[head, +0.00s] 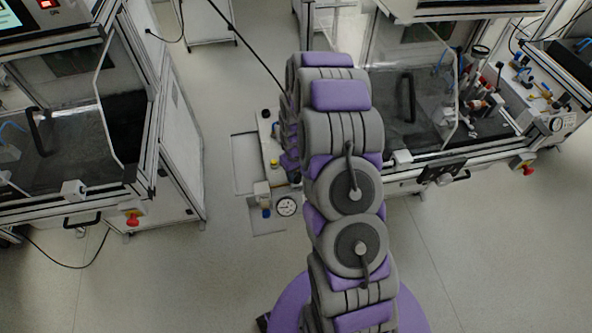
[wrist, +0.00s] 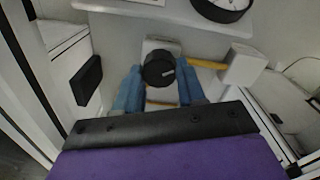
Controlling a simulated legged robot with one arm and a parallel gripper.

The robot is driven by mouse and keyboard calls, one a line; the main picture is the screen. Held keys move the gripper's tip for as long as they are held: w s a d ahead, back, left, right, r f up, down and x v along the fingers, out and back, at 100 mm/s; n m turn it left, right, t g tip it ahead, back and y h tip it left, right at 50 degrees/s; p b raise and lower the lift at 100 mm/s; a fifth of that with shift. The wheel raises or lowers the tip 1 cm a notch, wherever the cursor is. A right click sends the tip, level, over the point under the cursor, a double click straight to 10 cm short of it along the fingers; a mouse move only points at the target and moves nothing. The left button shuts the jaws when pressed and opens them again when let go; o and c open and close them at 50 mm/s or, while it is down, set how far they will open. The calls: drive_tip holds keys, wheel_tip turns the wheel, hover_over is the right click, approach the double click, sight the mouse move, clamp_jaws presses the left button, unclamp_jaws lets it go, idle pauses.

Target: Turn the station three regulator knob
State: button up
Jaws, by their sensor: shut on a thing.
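In the wrist view, a round black regulator knob (wrist: 158,68) sits in front of a pale block. My gripper (wrist: 160,82) has its two blue fingers on either side of the knob, shut on it. The black knob covers part of the space between the fingers. A round white-faced gauge (wrist: 222,6) with a black rim is cut off at the top edge. In the head view, a white-faced gauge (head: 286,206) stands left of my arm. My gripper and the black knob cannot be made out there. No station number can be read.
A yellow rod or tube (wrist: 205,63) runs right from behind the knob to a white block (wrist: 244,65). A black block (wrist: 87,80) is at left. In the head view, framed machine stations stand left (head: 100,150) and right (head: 405,90), with open floor between.

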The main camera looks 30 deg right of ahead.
sight(296, 175)
drive_tip(key=m+p, duration=0.3)
drive_tip(key=m, duration=0.3)
drive_tip(key=shift+r+m+p, duration=0.1)
drive_tip(key=shift+m+p, duration=0.2)
drive_tip(key=shift+p, duration=0.1)
drive_tip(key=m+p, duration=0.2)
drive_tip(key=m, duration=0.4)
drive_tip(key=shift+p, duration=0.3)
drive_tip(key=o, duration=1.1)
drive_tip(key=shift+c, duration=0.2)
wheel_tip(296, 175, up, 17)
drive_tip(key=p, duration=0.2)
